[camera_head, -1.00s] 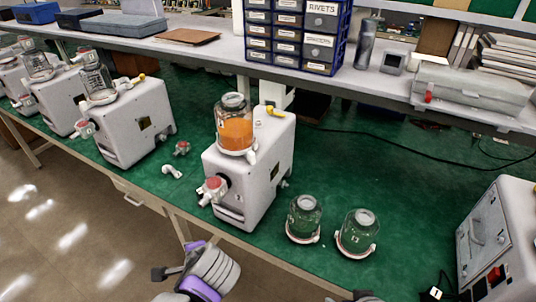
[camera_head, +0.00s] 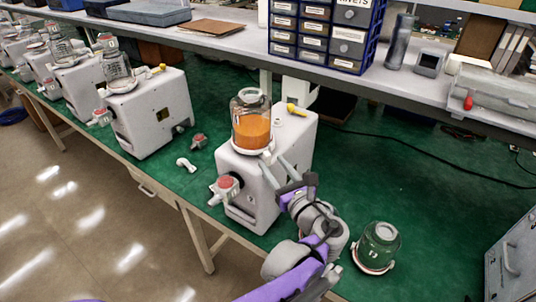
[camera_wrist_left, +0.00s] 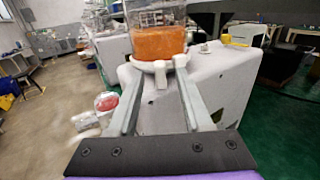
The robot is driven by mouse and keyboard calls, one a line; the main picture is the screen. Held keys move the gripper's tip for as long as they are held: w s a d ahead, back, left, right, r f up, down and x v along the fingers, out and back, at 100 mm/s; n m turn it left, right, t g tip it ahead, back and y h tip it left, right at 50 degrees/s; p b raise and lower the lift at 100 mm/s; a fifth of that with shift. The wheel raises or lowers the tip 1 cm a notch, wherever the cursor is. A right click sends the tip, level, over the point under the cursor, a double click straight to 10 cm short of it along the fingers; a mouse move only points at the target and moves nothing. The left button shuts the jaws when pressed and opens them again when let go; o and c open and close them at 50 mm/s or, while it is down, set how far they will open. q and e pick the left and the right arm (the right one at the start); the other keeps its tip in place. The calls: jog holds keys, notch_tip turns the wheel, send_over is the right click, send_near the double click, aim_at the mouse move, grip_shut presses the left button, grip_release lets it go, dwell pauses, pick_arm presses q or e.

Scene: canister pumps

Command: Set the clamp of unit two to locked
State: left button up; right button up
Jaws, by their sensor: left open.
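The nearest white pump unit (camera_head: 265,170) carries a jar of orange contents (camera_head: 251,128) on a white clamp collar (camera_head: 252,150). The collar shows larger in the left wrist view (camera_wrist_left: 150,65), with a short white lever (camera_wrist_left: 161,74) pointing toward me. My left gripper (camera_head: 273,170) is open at the front right of this unit, its fingertips close to the collar. In the left wrist view its two fingers (camera_wrist_left: 159,76) lie either side of the lever; I cannot tell if they touch it. I cannot read the unit's number for sure. My right gripper is not in view.
More pump units (camera_head: 148,112) stand along the green bench to the left. A red-ended fitting (camera_head: 198,140) and a small white part (camera_head: 186,164) lie left of the unit. A drawer cabinet (camera_head: 318,38) stands on the shelf behind.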

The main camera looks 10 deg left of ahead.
aim_at(269, 159)
pick_arm(q)
jog(key=shift+x, duration=2.15)
grip_shut()
